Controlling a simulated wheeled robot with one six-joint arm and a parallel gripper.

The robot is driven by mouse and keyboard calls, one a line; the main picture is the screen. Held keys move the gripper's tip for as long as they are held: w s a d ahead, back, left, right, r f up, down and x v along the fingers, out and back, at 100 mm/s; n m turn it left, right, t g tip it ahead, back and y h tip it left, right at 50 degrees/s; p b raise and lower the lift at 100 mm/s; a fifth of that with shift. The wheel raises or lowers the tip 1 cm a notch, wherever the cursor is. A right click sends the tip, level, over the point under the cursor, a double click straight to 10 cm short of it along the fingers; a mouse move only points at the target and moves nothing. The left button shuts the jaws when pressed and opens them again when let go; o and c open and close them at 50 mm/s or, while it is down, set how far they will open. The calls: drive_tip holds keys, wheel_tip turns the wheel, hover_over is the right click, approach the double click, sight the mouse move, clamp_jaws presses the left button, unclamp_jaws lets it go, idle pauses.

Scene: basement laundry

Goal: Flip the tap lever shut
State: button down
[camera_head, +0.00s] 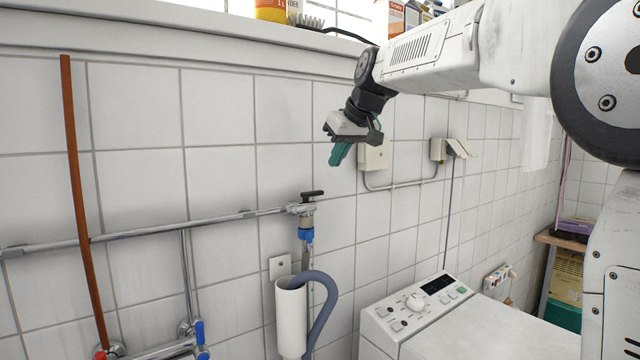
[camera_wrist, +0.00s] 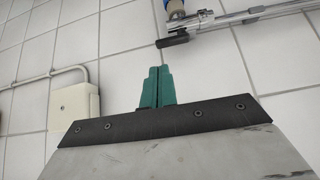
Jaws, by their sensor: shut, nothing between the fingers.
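The tap lever (camera_head: 312,194) is a short black handle on top of the tap (camera_head: 300,209), at the right end of a grey wall pipe. In the head view it points right, roughly in line with the pipe. In the wrist view the lever (camera_wrist: 173,41) shows at the top, beyond my fingertips. My gripper (camera_head: 338,157) has green fingers, shut and empty, above and a little right of the lever, apart from it. The fingers also show in the wrist view (camera_wrist: 156,72). A blue fitting (camera_head: 306,235) sits below the tap.
A white washing machine (camera_head: 475,330) stands below right. A grey hose (camera_head: 328,310) bends into a white standpipe (camera_head: 291,318) under the tap. A wall box (camera_head: 374,155) with conduit is right of my gripper. A ledge (camera_head: 200,45) with containers runs above.

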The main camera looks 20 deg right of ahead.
sight(320, 182)
drive_tip(key=shift+w+r, duration=0.35)
drive_tip(key=shift+w, duration=0.4)
drive_tip(key=x, duration=1)
drive_tip(key=shift+w, duration=0.1)
